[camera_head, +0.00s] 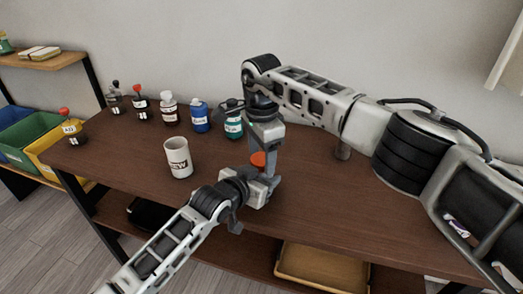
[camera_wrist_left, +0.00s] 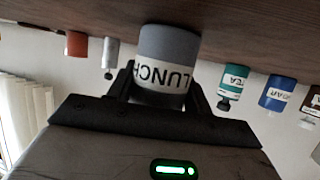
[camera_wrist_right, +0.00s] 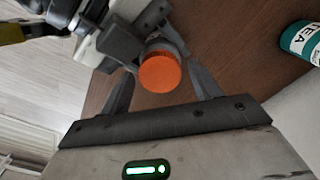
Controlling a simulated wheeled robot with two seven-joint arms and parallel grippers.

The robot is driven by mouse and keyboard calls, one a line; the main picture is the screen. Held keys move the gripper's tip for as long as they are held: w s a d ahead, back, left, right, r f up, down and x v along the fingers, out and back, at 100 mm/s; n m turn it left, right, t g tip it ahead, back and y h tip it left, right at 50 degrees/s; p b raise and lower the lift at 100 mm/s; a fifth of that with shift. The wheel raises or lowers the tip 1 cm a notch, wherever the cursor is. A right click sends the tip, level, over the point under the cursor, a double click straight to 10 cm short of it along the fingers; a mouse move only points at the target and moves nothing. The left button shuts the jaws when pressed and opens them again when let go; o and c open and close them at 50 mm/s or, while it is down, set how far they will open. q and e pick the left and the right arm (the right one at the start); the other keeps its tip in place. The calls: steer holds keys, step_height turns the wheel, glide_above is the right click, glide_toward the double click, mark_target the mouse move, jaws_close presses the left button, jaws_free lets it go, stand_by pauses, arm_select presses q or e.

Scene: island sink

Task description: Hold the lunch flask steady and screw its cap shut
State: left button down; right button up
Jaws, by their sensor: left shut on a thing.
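The grey lunch flask (camera_wrist_left: 168,45) stands upright on the table; its white label reads LUNCH in the left wrist view, which is upside down. My left gripper (camera_wrist_left: 165,88) is shut on its sides around the label. The orange cap (camera_wrist_right: 160,73) sits at the flask's top, in the right wrist view; it also shows in the head view (camera_head: 258,159). I cannot tell how tightly it is seated. My right gripper (camera_wrist_right: 163,85) points down over the cap, with one finger on each side and gaps between. In the head view, the arms hide most of the flask.
A white mug (camera_head: 178,158) stands left of the grippers. Several labelled bottles line the back, including a blue one (camera_head: 200,117) and a teal TEA bottle (camera_head: 233,124) close to my right arm. A tray (camera_head: 320,268) lies below the table's front edge.

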steer(key=c, duration=0.9)
steer(key=m, duration=0.3)
steer(key=shift+c, duration=0.2)
steer(key=o, duration=1.1)
steer(key=shift+r, duration=2.3)
